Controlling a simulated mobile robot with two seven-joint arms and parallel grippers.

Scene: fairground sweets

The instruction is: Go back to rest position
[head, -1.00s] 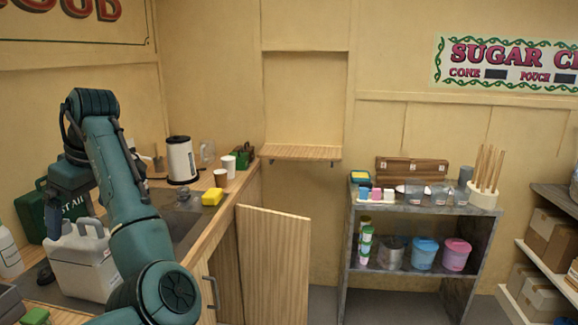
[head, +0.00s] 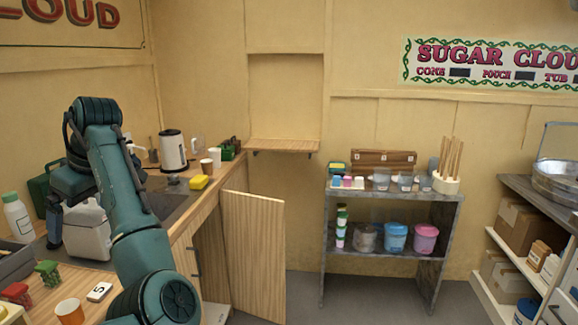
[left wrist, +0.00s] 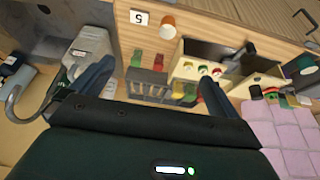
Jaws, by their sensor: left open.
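My left arm, teal and dark, rises at the left of the head view and bends down over the counter. My left gripper (head: 53,222) points down there, partly hidden, beside a white jug (head: 88,238). In the left wrist view the two dark fingers (left wrist: 153,85) are spread wide with nothing held between them. The jug (left wrist: 92,42) shows there beyond the left finger; I cannot tell whether they touch. My right gripper is not in view.
A cabinet door (head: 252,255) stands open below. A grey shelf unit (head: 390,196) stands at the back. Floor between is clear.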

